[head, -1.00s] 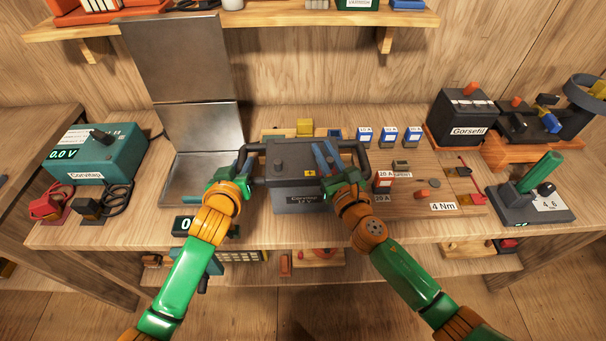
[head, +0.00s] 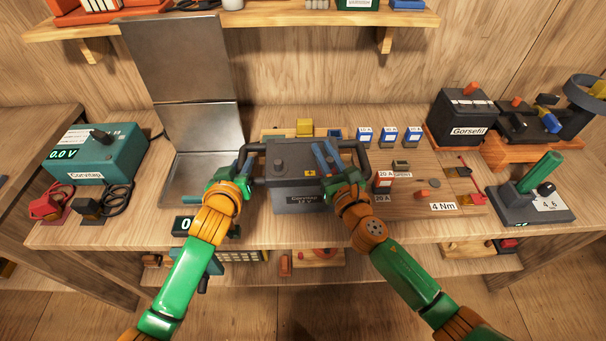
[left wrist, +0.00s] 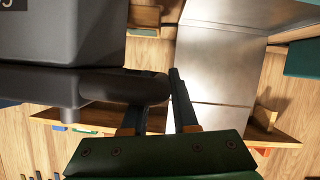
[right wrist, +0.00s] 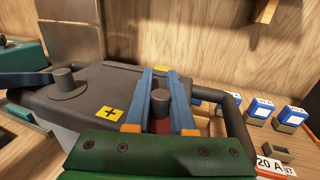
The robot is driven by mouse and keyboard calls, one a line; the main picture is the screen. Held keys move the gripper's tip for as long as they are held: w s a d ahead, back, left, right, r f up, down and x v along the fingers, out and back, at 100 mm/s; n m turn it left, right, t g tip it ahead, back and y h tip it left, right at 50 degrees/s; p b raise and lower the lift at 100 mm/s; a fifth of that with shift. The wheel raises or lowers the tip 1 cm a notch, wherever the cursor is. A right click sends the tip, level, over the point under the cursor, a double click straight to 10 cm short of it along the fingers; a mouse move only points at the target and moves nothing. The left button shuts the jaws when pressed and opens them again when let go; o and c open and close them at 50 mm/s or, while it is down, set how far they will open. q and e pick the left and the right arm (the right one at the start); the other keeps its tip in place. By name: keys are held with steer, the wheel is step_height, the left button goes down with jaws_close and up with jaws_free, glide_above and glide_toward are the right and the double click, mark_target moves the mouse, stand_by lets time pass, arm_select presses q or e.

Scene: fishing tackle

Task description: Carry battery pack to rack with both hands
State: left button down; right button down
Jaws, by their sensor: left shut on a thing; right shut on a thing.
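The battery pack (head: 298,195) is a dark grey box with a label, a yellow plus mark and side handles. It is at the middle front of the bench; whether it touches the bench is unclear. My left gripper (head: 241,180) is shut at its left handle, which lies by the fingers in the left wrist view (left wrist: 125,86). My right gripper (head: 324,157) has its blue fingers over the pack's right side. In the right wrist view they straddle a terminal post (right wrist: 160,101), with the right handle (right wrist: 235,118) beside them. I cannot tell which thing is the rack.
A bare metal panel stand (head: 198,125) rises behind left. A teal charger (head: 115,150) is further left. Blue fuse boxes (head: 388,136), a wooden board (head: 455,190) and a black battery (head: 462,108) are right. A lower shelf (head: 390,262) runs below the bench front.

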arm_select(q)
steer(key=shift+f, duration=0.1)
arm_select(e)
steer(key=shift+r, duration=0.15)
